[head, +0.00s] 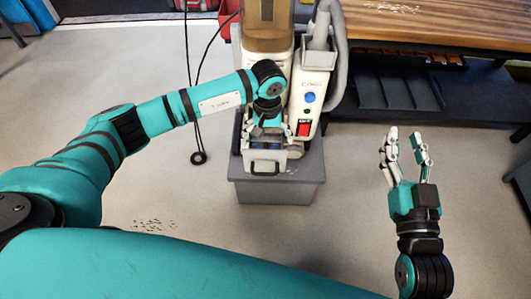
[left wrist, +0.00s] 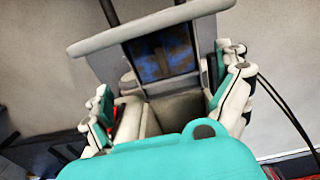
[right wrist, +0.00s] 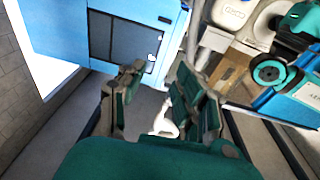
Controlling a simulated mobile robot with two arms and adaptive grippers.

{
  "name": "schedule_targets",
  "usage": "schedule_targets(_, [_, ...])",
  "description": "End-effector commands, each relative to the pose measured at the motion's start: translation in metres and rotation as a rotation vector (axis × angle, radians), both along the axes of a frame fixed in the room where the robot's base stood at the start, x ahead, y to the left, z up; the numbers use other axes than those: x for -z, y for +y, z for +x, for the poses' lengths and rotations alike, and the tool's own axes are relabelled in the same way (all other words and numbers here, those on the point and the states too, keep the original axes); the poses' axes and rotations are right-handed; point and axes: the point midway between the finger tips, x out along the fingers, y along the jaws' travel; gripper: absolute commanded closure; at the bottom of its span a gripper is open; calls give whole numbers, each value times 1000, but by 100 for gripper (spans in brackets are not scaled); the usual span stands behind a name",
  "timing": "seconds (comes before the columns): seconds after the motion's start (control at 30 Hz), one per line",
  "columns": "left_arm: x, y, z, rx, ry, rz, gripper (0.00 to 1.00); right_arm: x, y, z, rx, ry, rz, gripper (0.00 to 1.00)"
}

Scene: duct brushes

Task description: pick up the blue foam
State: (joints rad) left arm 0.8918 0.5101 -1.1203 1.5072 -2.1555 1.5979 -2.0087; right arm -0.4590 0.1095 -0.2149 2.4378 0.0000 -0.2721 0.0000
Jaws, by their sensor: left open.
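The blue foam (head: 267,146) shows as a dark blue patch in a small grey drawer (head: 265,167) at the front of a grey and white machine. In the left wrist view, a blue surface with brown marks (left wrist: 165,55) lies inside a pale frame, and I take it to be the foam. My left gripper (head: 267,131) is open over the drawer, its fingers either side of it; contact with the foam cannot be told. My right gripper (head: 405,145) is open and empty, well to the right of the machine.
The machine's white body (head: 305,95) with a blue knob and red switch rises behind the drawer, above a grey base (head: 285,190). A wooden bench (head: 450,25) stands at the back right. A black cable hangs left of the machine.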

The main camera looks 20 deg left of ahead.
Motion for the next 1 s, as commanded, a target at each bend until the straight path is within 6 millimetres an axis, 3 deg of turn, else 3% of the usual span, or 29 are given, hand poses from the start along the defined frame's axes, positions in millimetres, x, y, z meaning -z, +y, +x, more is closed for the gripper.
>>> schedule_targets(0.4, [46,4,0,-1,2,-1,0,-58,4,-17,-21,-348,95,67])
schedule_targets(0.73, [48,5,0,0,1,0,0,-65,4,-20,-22,-383,105,67])
schedule_targets(1.0, [48,5,0,0,1,0,35,-64,4,-20,-22,-382,105,67])
